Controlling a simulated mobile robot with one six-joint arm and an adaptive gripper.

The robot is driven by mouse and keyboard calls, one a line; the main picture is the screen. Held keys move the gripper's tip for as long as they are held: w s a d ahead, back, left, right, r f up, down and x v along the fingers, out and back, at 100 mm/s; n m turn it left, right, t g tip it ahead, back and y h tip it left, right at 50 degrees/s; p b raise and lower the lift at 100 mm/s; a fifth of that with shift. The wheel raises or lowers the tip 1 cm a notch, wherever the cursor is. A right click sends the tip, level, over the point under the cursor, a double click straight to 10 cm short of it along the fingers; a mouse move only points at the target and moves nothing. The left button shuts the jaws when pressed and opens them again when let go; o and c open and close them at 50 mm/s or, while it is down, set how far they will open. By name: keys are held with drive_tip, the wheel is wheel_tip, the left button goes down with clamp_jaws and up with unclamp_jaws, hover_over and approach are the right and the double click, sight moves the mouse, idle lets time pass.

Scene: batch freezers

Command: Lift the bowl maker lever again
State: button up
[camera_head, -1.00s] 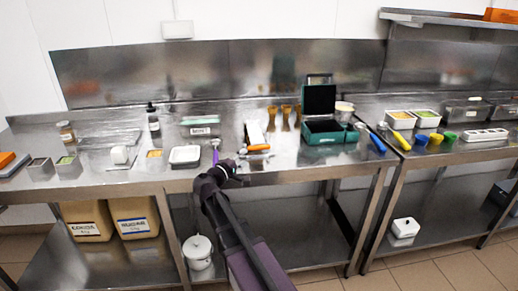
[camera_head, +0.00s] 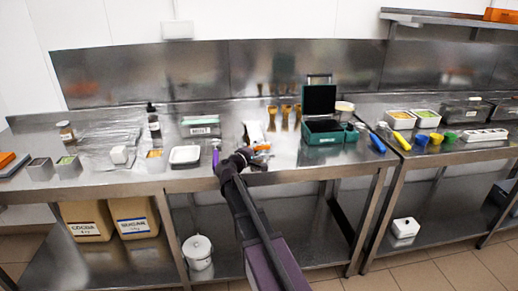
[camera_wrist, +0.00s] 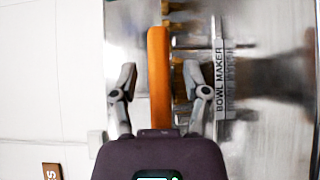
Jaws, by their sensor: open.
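The bowl maker (camera_head: 254,129) is a narrow pale device standing on the steel bench in the head view. Its orange lever is mostly hidden behind my gripper (camera_head: 250,156) there. In the wrist view the orange lever (camera_wrist: 158,70) runs lengthwise between the two fingers, and a grey strip reading "BOWL MAKER" (camera_wrist: 220,75) lies to its right. My gripper (camera_wrist: 158,88) is open, with a finger on each side of the lever in the picture. Gaps show on both sides; I cannot tell how deep the lever sits between the fingers.
A green box with a raised black lid (camera_head: 323,131) stands right of the bowl maker. A purple-handled tool (camera_head: 215,152) and a white tray (camera_head: 186,155) are to its left. Several golden pieces (camera_head: 285,115) stand behind it.

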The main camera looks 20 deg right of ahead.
clamp_jaws()
drive_tip(key=shift+r, duration=0.15)
